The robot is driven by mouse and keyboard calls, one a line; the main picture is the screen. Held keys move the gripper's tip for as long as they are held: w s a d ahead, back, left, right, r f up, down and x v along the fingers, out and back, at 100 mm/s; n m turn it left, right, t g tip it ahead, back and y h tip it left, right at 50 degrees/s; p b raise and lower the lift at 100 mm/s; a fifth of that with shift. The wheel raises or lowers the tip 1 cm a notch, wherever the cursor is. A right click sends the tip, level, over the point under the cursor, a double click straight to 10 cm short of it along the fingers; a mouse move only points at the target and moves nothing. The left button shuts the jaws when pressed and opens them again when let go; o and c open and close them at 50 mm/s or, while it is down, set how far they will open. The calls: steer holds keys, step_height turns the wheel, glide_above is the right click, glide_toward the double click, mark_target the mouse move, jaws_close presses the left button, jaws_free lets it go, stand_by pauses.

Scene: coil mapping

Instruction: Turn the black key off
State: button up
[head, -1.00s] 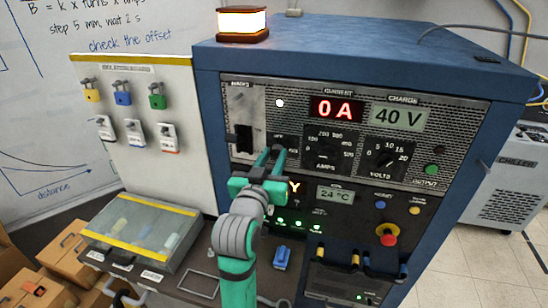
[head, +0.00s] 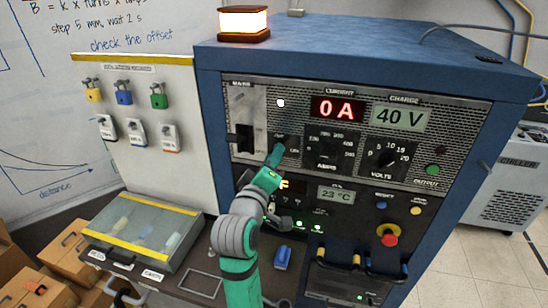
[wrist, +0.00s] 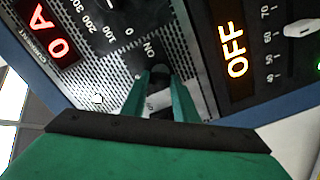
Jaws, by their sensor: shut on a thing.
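The black key (wrist: 159,75) sits in the panel between my fingers in the wrist view, in front of printed ON lettering and a partly hidden label. My gripper (wrist: 160,88) is shut on the key, one green finger on each side. In the head view my gripper (head: 275,153) is at the panel left of the AMPS dial, turned so its fingers hide the key. An orange display beside it reads OFF (wrist: 236,52) in the wrist view; the head view shows only its last letter.
The blue cabinet's panel has a red 0 A display (head: 336,108), a 40 V display (head: 401,116), an AMPS dial (head: 328,147) and a VOLTS dial (head: 388,160). A red emergency knob (head: 389,238) stands lower right. A black mains switch (head: 245,138) is left of my gripper.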

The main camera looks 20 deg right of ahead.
steer(key=shift+a+f+n, duration=0.1)
steer(key=shift+n, duration=1.5)
steer(key=shift+f+n, duration=0.1)
steer(key=shift+n, duration=1.5)
steer(key=o, duration=1.1)
steer(key=shift+c, duration=0.2)
steer(key=shift+s, duration=0.1)
steer(key=v, duration=1)
steer(key=shift+s+a, duration=0.25)
steer(key=shift+s, duration=0.05)
